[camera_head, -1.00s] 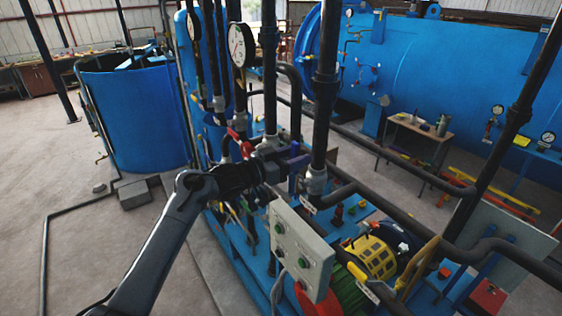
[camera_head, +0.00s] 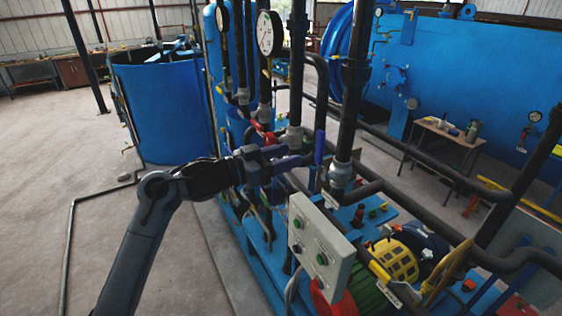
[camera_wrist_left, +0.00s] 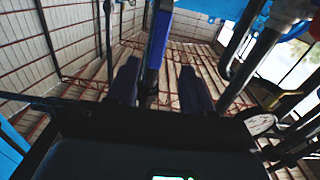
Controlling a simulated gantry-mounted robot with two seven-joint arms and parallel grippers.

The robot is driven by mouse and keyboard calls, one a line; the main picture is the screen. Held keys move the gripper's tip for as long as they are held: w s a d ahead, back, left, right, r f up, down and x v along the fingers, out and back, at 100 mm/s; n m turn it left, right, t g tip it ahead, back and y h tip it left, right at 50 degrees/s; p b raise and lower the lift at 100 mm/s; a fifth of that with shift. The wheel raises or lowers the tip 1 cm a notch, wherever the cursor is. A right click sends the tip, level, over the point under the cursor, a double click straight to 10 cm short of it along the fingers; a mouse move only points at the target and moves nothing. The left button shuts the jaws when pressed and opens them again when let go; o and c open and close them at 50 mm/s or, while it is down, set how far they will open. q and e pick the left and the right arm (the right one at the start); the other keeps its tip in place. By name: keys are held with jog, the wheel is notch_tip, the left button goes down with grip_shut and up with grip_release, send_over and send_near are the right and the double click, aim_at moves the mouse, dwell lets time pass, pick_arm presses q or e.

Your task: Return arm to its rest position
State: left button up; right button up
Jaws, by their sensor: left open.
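My left gripper (camera_head: 290,163) reaches in from the left among the vertical pipes of the blue machine. It is open, with its dark fingers apart and nothing clasped. A blue lever handle (camera_head: 319,148) stands just beyond the fingertips, in front of a thick black pipe (camera_head: 349,110). In the left wrist view the two fingers (camera_wrist_left: 159,85) are spread, and a blue bar (camera_wrist_left: 157,40), apparently this handle, shows in line with the gap between them. Whether it touches a finger I cannot tell. My right gripper is not in view.
Pipes and a pressure gauge (camera_head: 269,33) crowd around the gripper. A grey control box (camera_head: 320,248) stands below it. A red valve handle (camera_head: 262,133) is behind. A blue tank (camera_head: 160,105) stands at the left. The floor (camera_head: 60,140) at the left is mostly open.

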pick_arm(q)
jog(key=shift+s+a, duration=0.15)
jog(key=shift+a, duration=0.15)
